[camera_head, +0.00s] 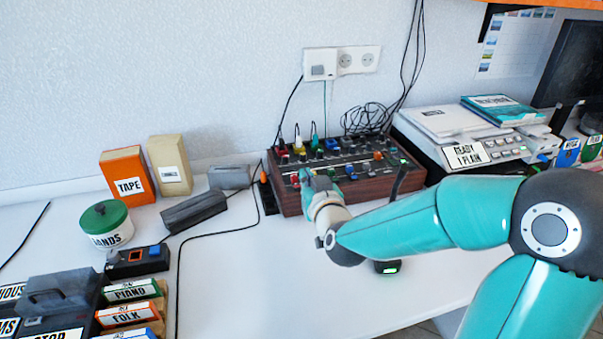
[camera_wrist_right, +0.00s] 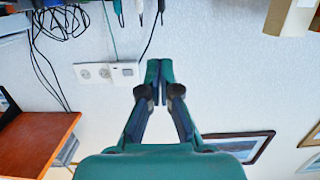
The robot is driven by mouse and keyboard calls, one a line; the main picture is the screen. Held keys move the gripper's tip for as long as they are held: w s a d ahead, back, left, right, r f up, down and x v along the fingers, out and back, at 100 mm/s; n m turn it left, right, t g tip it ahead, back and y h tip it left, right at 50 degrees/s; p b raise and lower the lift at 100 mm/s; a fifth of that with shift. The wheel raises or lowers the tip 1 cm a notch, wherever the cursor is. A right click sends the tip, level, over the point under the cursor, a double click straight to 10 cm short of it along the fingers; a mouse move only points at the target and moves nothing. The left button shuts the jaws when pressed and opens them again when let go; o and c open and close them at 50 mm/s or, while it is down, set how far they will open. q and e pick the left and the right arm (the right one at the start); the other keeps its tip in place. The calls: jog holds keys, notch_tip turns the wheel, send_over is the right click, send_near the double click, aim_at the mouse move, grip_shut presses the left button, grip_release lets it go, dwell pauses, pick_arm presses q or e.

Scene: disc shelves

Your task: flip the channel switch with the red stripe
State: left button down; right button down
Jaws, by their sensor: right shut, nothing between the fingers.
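The mixer (camera_head: 375,185), a dark panel in a wooden case with knobs, plugs and small switches, stands on the white desk against the wall. My right gripper (camera_head: 305,177) is over its front left part in the head view; whether it touches the panel I cannot tell. In the right wrist view the fingers (camera_wrist_right: 160,68) are together with nothing between them. A small red part (camera_head: 295,181) shows just left of the fingers. I cannot make out a switch with a red stripe; the gripper hides part of the panel. My left gripper is not in view.
A black cable (camera_head: 180,265) crosses the desk. Cables hang from the wall sockets (camera_head: 358,60).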

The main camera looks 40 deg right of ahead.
jog(key=shift+r+v, duration=0.25)
jog(key=shift+v, duration=0.8)
